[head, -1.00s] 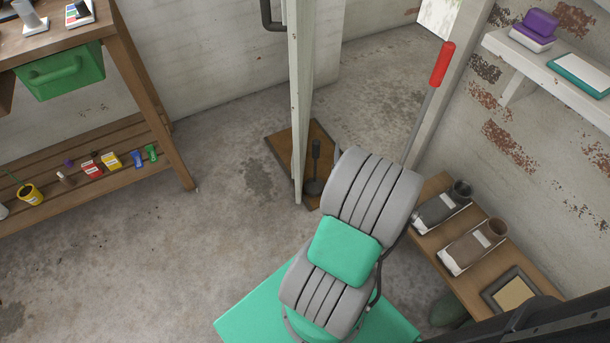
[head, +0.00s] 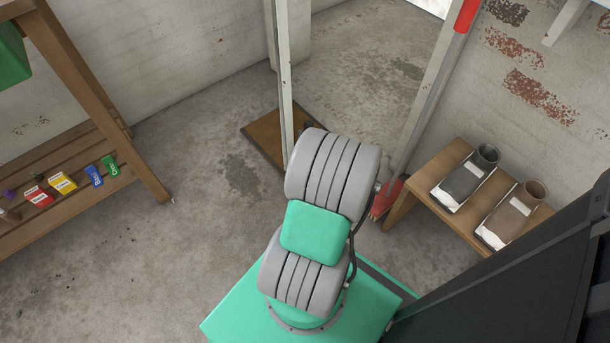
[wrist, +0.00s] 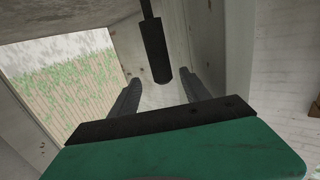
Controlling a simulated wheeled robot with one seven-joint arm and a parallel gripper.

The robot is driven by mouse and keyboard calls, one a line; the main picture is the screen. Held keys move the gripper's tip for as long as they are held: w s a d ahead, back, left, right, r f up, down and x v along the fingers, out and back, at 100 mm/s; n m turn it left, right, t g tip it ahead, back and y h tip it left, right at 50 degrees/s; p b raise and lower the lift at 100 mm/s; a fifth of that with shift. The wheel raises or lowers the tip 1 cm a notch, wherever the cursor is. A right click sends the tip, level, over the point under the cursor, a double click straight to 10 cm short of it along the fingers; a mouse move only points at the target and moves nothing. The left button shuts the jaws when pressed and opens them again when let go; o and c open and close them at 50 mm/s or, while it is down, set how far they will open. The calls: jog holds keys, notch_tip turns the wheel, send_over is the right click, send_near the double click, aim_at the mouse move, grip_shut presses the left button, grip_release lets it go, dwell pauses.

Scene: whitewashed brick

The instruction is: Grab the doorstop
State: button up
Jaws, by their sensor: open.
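The doorstop (wrist: 156,50) shows in the wrist view as a dark, thick grip on a thin stem that runs up out of the picture. My gripper (wrist: 160,77) is open and empty, with its two grey fingers on either side of the line of the grip. The end of the grip appears between the fingertips; I cannot tell whether it is between them in depth or just beyond. The doorstop's base is out of the wrist view.
The white door edge (head: 281,90) stands beside a brown mat (head: 262,133). A wooden shelf (head: 90,110) stands at the left. The concrete floor between is clear.

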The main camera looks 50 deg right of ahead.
notch_tip(320, 180, down, 7)
jog(key=b, duration=0.6)
jog(key=b+x, duration=0.1)
jog(key=x, duration=0.7)
jog(key=shift+w+b, duration=0.2)
jog(key=shift+b, duration=0.15)
jog(key=shift+a, duration=0.1)
jog(key=shift+c, duration=0.4)
jog(key=shift+f, duration=0.1)
grip_shut()
jog(key=shift+r, duration=0.2)
